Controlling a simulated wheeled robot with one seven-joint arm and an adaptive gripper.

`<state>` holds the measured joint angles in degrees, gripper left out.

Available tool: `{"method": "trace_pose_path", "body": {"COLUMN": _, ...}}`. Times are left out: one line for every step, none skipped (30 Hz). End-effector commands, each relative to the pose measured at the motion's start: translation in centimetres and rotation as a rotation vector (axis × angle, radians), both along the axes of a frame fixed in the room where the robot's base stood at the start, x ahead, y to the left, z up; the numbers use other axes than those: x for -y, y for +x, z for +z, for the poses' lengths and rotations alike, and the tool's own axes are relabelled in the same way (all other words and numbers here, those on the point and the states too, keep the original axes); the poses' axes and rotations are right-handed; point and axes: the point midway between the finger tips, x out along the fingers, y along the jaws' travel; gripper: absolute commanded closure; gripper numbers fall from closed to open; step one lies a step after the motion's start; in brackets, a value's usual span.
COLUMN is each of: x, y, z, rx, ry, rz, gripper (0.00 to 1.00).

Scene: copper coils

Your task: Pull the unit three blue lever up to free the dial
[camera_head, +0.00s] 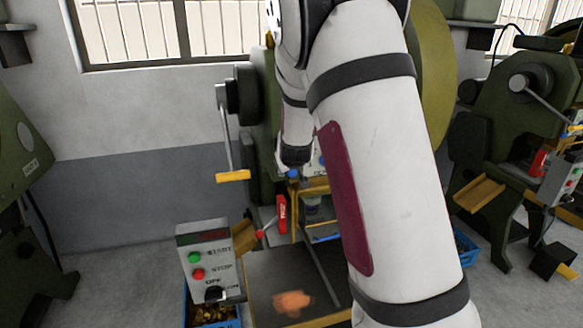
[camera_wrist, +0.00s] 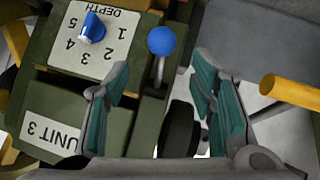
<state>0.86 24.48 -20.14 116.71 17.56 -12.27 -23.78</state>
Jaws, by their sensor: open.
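The blue lever shows in the wrist view as a blue ball knob (camera_wrist: 162,40) on a short metal stem. It stands just right of the dial plate (camera_wrist: 115,50), marked DEPTH with numbers. The dial (camera_wrist: 92,28) is a blue knob with a white pointer on that plate. A UNIT 3 label (camera_wrist: 50,132) is on the panel below. My gripper (camera_wrist: 163,64) is open, its teal-padded fingers apart on either side of the lever's line. The knob appears beyond the fingertips, with no contact visible. In the head view, my arm hides much of this machine.
A yellow handle (camera_wrist: 292,92) is to the right in the wrist view. The head view shows a control box (camera_head: 207,262) with green and red buttons, a red handle (camera_head: 282,213), and a yellow-gripped crank (camera_head: 233,176). Another green machine (camera_head: 500,110) stands at right.

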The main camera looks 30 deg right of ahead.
Motion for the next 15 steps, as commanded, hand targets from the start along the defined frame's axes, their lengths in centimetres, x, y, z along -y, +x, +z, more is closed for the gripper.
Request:
{"method": "trace_pose_path", "body": {"x": -0.6, "y": -0.7, "z": 0.9, "rx": 0.003, "ry": 0.0, "rz": 0.004, "gripper": 0.49}}
{"method": "trace_pose_path", "body": {"x": -0.9, "y": -1.2, "z": 1.2, "rx": 0.004, "ry": 0.001, "rz": 0.004, "gripper": 0.49}}
{"method": "trace_pose_path", "body": {"x": -1.2, "y": -1.6, "z": 1.6, "rx": 0.004, "ry": 0.0, "rz": 0.003, "gripper": 0.49}}
{"method": "trace_pose_path", "body": {"x": -1.4, "y": -1.9, "z": 1.9, "rx": 0.004, "ry": 0.0, "rz": 0.003, "gripper": 0.49}}
{"method": "trace_pose_path", "body": {"x": -1.5, "y": -2.2, "z": 2.2, "rx": 0.004, "ry": -0.001, "rz": 0.003, "gripper": 0.49}}
{"method": "trace_pose_path", "body": {"x": -1.7, "y": -2.6, "z": 2.5, "rx": 0.005, "ry": 0.0, "rz": 0.004, "gripper": 0.49}}
{"method": "trace_pose_path", "body": {"x": -1.8, "y": -2.8, "z": 2.7, "rx": 0.005, "ry": 0.0, "rz": 0.003, "gripper": 0.49}}
{"method": "trace_pose_path", "body": {"x": -1.9, "y": -3.0, "z": 2.8, "rx": 0.004, "ry": -0.001, "rz": 0.002, "gripper": 0.49}}
{"method": "trace_pose_path", "body": {"x": -2.1, "y": -3.3, "z": 3.0, "rx": 0.002, "ry": -0.001, "rz": 0.002, "gripper": 0.49}}
{"method": "trace_pose_path", "body": {"x": -2.1, "y": -3.4, "z": 3.2, "rx": 0.002, "ry": -0.001, "rz": 0.002, "gripper": 0.49}}
{"method": "trace_pose_path", "body": {"x": -2.2, "y": -3.5, "z": 3.3, "rx": 0.003, "ry": -0.002, "rz": 0.003, "gripper": 0.49}}
{"method": "trace_pose_path", "body": {"x": -2.3, "y": -3.7, "z": 3.4, "rx": 0.003, "ry": -0.002, "rz": 0.002, "gripper": 0.49}}
{"method": "trace_pose_path", "body": {"x": -2.3, "y": -3.8, "z": 3.5, "rx": 0.003, "ry": -0.001, "rz": 0.001, "gripper": 0.49}}
{"method": "trace_pose_path", "body": {"x": -2.4, "y": -3.9, "z": 3.6, "rx": 0.003, "ry": 0.0, "rz": 0.0, "gripper": 0.49}}
{"method": "trace_pose_path", "body": {"x": -2.4, "y": -4.0, "z": 3.6, "rx": 0.003, "ry": 0.0, "rz": 0.0, "gripper": 0.49}}
